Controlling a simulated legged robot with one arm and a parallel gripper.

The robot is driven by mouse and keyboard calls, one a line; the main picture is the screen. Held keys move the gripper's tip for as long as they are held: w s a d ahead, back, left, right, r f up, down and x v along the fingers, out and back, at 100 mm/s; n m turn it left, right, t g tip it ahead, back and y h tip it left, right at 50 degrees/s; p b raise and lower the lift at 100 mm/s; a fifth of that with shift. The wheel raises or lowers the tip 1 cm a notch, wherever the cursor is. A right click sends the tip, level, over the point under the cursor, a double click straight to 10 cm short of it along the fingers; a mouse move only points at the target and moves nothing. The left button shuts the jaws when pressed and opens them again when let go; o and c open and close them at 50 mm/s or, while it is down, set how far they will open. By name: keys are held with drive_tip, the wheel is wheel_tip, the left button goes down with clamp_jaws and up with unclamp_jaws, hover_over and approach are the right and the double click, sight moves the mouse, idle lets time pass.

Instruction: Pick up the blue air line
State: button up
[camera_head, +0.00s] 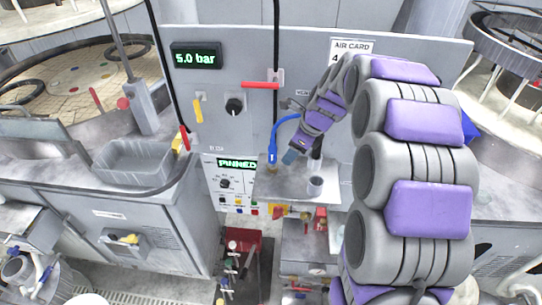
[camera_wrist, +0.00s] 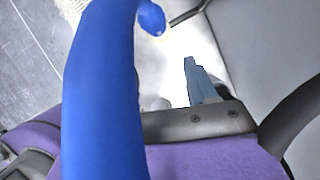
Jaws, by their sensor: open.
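The blue air line (camera_head: 273,140) arches out from the grey panel and hangs down just left of my gripper (camera_head: 291,156), its lower end close above a small metal shelf. My gripper points down and is open, with nothing seen between its fingers. In the wrist view the blue air line (camera_wrist: 104,90) runs large and close along the left side, across part of my gripper. A rounded blue end (camera_wrist: 151,18) shows at the top. One pale blue finger (camera_wrist: 197,80) is visible; the other is not seen, perhaps behind the line. I cannot tell whether line and gripper touch.
The metal shelf (camera_head: 262,186) carries a grey cup (camera_head: 315,186) at its right. A red handle (camera_head: 260,85) sticks out of the panel above the line. A PINNED display (camera_head: 237,163) is at lower left. A clear grey bin (camera_head: 135,163) stands on the left bench.

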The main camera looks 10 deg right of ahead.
sight(276, 146)
drive_tip(key=w+a, duration=0.1)
drive_tip(key=a, duration=0.1)
drive_tip(key=w+a, duration=0.2)
drive_tip(key=shift+w+a+f+b, duration=0.1)
drive_tip(key=shift+w+f+b, duration=0.1)
drive_tip(key=shift+f+b, duration=0.2)
drive_tip(key=shift+a+x, duration=0.25)
drive_tip(key=shift+x, duration=0.9)
drive_tip(key=shift+d+r, duration=0.1)
drive_tip(key=shift+d, duration=0.15)
drive_tip(key=c, duration=0.5)
drive_tip(key=shift+a, duration=0.1)
clamp_jaws()
